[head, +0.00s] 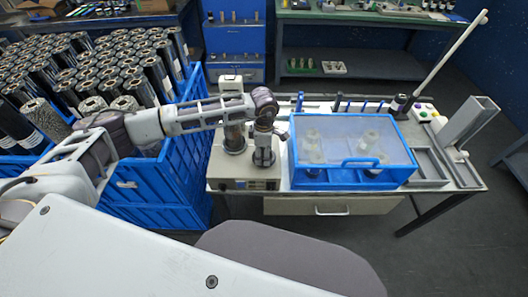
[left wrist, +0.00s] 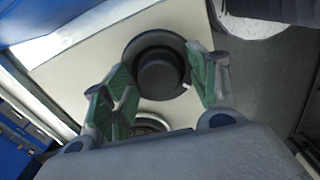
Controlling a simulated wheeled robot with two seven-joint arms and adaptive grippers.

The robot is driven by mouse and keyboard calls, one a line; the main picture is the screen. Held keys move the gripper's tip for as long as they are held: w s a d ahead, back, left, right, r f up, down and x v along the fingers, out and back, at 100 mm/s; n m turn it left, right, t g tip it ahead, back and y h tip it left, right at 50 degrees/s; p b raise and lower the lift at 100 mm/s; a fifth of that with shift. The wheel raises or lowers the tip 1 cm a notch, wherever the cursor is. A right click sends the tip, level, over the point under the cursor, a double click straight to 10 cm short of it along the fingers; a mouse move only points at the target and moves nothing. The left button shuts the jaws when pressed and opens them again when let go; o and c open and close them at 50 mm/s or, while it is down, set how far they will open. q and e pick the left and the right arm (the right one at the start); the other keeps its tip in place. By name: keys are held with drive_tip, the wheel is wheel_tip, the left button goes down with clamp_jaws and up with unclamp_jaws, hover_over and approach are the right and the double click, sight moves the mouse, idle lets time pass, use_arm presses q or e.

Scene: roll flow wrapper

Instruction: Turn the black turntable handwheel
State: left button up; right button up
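The black turntable handwheel (left wrist: 158,72) shows in the left wrist view as a dark round disc with a raised hub, on a pale flat machine top. In the head view the dark handwheel (head: 263,159) is low under my left gripper (head: 264,146), partly hidden by it. In the left wrist view my left gripper (left wrist: 162,78) is open, with its green-padded fingers apart on either side of the hub. I cannot tell whether either finger touches it. My right gripper is not in view.
A clear-lidded blue box (head: 348,177) stands close on the right. A blue crate (head: 150,188) full of rolls is at the left. The bench drawer (head: 333,207) is below.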

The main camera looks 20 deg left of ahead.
use_arm(q)
wheel_tip(320, 180, up, 12)
idle(1.1)
drive_tip(key=shift+w, duration=0.1)
idle(0.4)
